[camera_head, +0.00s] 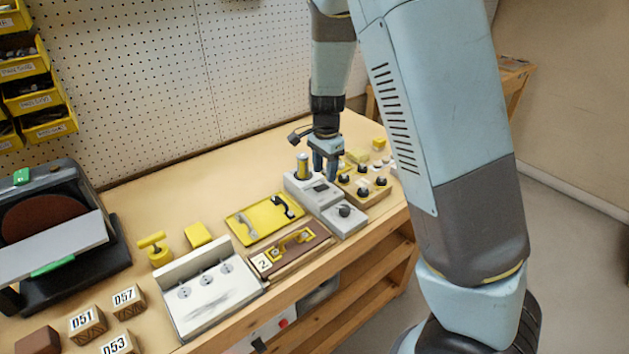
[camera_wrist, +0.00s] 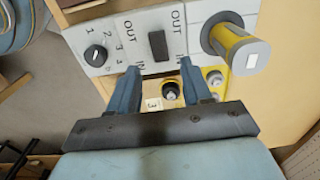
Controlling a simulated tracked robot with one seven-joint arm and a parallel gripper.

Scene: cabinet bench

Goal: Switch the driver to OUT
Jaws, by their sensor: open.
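The driver looks to be the pale grey unit (camera_head: 330,216), which also shows in the wrist view (camera_wrist: 140,22). On it is a black rectangular switch (camera_wrist: 158,45) between OUT and IN labels. OUT is on the side away from my gripper and IN on the near side. I cannot tell which way the switch is set. A black numbered knob (camera_wrist: 96,55) is at its left and a yellow-and-grey cylinder (camera_wrist: 235,46) at its right. My gripper (camera_head: 325,172) is open and empty, pointing down over the unit. Its fingers (camera_wrist: 160,75) are apart, on the IN side of the switch.
A wooden block with several black knobs (camera_head: 365,190) stands close to the right of my gripper. A yellow tray (camera_head: 262,222), a brown plate with a yellow handle (camera_head: 290,250) and a white panel (camera_head: 210,292) lie to the left. A pegboard wall (camera_head: 190,80) rises behind.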

